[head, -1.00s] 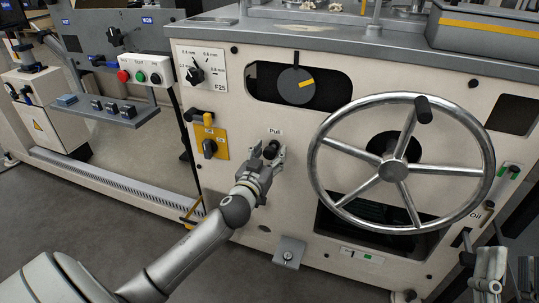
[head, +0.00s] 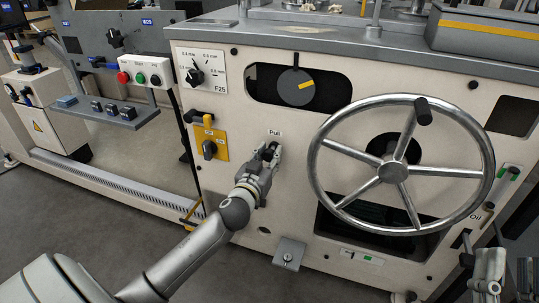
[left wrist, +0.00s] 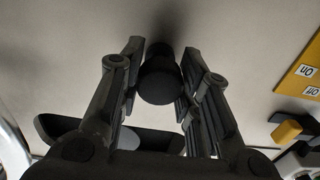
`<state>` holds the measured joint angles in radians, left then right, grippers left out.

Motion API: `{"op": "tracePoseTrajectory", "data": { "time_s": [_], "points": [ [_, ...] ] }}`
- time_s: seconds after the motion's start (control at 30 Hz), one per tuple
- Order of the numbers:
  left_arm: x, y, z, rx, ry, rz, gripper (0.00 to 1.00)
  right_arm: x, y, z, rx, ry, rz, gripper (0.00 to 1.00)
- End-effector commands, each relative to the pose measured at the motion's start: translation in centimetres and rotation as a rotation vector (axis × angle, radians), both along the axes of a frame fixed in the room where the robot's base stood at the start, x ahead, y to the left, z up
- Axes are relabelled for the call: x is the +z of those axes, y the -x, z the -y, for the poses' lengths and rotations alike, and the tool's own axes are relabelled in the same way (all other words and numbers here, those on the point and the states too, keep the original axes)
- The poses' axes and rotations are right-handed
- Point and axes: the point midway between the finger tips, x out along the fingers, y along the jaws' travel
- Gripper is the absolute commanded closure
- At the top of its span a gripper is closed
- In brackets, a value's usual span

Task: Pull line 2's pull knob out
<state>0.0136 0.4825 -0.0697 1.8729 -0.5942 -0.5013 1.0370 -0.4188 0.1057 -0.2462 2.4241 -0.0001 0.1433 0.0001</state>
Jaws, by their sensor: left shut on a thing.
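The black pull knob (left wrist: 160,82) stands out from the cream machine panel in the left wrist view, between my left gripper's (left wrist: 160,88) two fingers. In the head view the knob (head: 270,149) shows as a dark piece under the "Pull" label (head: 274,132). My left gripper (head: 268,153) is shut on it there, its fingers to either side. The wrist hides part of the knob in the head view. My right gripper (head: 488,268) shows at the lower right edge, away from the panel; its fingers are too unclear to tell open from shut.
A large spoked handwheel (head: 393,172) stands out close to the right of the knob. A yellow switch plate (head: 220,146) with a black rotary switch is to the left. A small grey bracket (head: 289,254) juts out below. The floor at the left is clear.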

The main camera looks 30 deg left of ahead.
Motion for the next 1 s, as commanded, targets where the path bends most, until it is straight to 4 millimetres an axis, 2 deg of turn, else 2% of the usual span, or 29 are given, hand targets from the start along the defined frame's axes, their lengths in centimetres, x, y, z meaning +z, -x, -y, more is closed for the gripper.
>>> {"op": "tracePoseTrajectory", "data": {
  "time_s": [0.23, 0.6, 0.63, 0.8, 1.0],
  "points": [
    [-0.1, 2.5, 0.7, -0.002, 0.005, -0.002, 1.00, -2.2, -1.3, 0.1, -0.010, 0.040, -0.141, 0.60],
    [-0.2, 2.9, 0.8, -0.002, 0.000, -0.004, 1.00, -2.8, -1.4, 0.1, -0.011, 0.048, -0.166, 0.60],
    [-0.2, 2.9, 0.8, -0.002, 0.000, -0.004, 0.66, -2.8, -1.4, 0.1, -0.011, 0.048, -0.166, 0.60],
    [-0.2, 2.9, 0.8, -0.002, 0.001, -0.003, 0.45, -2.8, -1.4, 0.1, -0.011, 0.047, -0.165, 0.60],
    [-0.1, 2.9, 0.7, -0.001, 0.000, -0.002, 0.45, -2.8, -1.4, 0.1, -0.011, 0.047, -0.164, 0.60]
  ]
}}
